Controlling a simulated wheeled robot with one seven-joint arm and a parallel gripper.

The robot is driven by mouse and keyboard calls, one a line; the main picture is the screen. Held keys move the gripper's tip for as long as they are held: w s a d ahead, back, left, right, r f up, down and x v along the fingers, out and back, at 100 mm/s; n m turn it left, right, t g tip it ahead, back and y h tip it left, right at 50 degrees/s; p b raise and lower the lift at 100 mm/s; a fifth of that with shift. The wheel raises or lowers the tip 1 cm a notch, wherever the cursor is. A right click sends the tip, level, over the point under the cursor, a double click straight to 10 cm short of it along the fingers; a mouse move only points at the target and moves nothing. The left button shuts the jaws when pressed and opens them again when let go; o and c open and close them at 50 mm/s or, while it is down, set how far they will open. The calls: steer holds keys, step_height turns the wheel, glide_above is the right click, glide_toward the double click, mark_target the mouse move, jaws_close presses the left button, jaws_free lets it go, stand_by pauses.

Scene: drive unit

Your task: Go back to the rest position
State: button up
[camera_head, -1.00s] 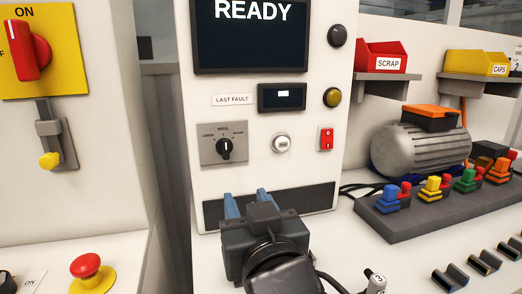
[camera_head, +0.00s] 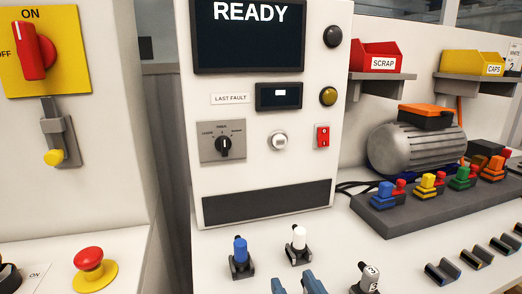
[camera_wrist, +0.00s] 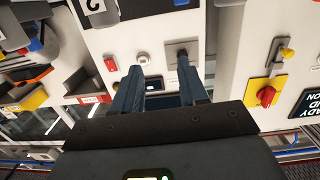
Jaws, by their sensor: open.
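My gripper (camera_head: 294,284) shows only as two blue fingertips at the bottom edge of the head view. In the wrist view its blue fingers (camera_wrist: 161,95) stand apart with nothing between them. It is open and empty, above the bench and in front of the control panel (camera_head: 210,185). The rest of my arm is hidden below the head view. The panel screen (camera_head: 250,38) reads READY. The rotary selector (camera_head: 223,146), white button (camera_head: 278,141) and red rocker switch (camera_head: 322,136) are clear of my gripper.
A blue-topped plug (camera_head: 240,255), a white-topped plug (camera_head: 299,243) and a numbered grey plug (camera_head: 367,278) stand on the bench near my fingers. A motor (camera_head: 415,150) and a block of coloured connectors (camera_head: 440,205) are at right. A red emergency button (camera_head: 89,260) is at left.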

steer(key=s+d+f+h, duration=0.1)
steer(key=s+d+f, duration=0.5)
steer(key=s+f, duration=0.15)
steer(key=s+d+m+g+h, duration=0.1)
steer(key=s+d, duration=0.4)
steer(key=s, duration=0.7)
steer(key=s+d+m+h, duration=0.2)
steer(key=s+d, duration=0.3)
steer(key=s, duration=0.8)
steer(key=shift+s+d+f+g, duration=0.15)
steer(key=shift+s+g, duration=0.1)
steer(key=shift+g, duration=0.15)
